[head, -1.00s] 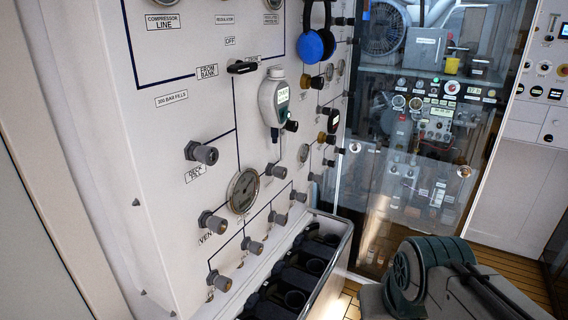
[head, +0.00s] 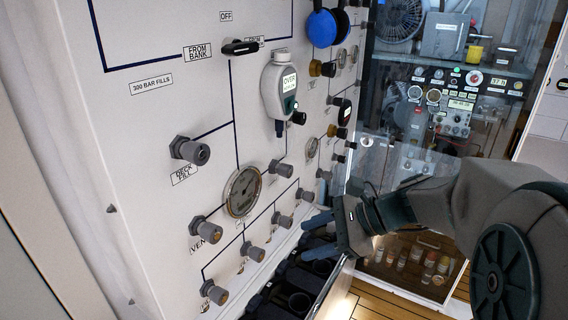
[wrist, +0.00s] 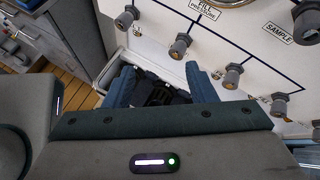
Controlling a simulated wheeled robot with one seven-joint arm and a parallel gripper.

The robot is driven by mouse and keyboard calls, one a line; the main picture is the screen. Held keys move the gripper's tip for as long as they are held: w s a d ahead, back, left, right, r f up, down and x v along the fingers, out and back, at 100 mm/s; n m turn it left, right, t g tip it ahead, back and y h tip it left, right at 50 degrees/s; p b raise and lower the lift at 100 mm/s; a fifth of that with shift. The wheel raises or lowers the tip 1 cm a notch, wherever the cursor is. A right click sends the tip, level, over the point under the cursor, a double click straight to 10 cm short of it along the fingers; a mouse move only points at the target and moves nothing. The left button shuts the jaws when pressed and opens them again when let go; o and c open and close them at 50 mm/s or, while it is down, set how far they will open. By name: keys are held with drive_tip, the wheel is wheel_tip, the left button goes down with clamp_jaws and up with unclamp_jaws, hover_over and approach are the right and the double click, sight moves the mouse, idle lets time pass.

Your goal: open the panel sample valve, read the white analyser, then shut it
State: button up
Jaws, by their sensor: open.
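The white analyser (head: 271,92) hangs on the panel (head: 150,130) in the head view; its lit screen appears to read "OVER" above a smaller, unreadable line. A grey knob (head: 283,170) stands right of the round gauge. In the wrist view a grey knob (wrist: 306,20) sits beside the "SAMPLE" label (wrist: 281,33), at the upper right. My gripper (head: 312,236) is open and empty, in front of the panel's lower right part. Its two blue fingers (wrist: 160,86) are spread in the wrist view, apart from any knob. I cannot tell the valve's setting.
Several similar grey knobs (head: 253,249) run along the panel's lower lines. A gauge (head: 243,190) sits above them. A rack of dark cylinders (wrist: 160,93) stands below the panel. Blue ear defenders (head: 322,27) hang above. A glass cabinet (head: 440,150) stands behind my arm.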

drive_tip(key=w+d+r+m+t+y, duration=0.2)
drive_tip(key=w+d+m+t+y, duration=0.1)
drive_tip(key=w+m, duration=0.25)
drive_tip(key=m+t+y, duration=0.2)
drive_tip(key=m+t, duration=0.1)
drive_tip(key=m, duration=0.1)
approach(290, 170)
drive_tip(key=p+x, duration=0.2)
drive_tip(key=x, duration=0.8)
drive_tip(key=shift+w+a, duration=0.15)
drive_tip(key=shift+w, duration=0.05)
drive_tip(key=c, duration=1)
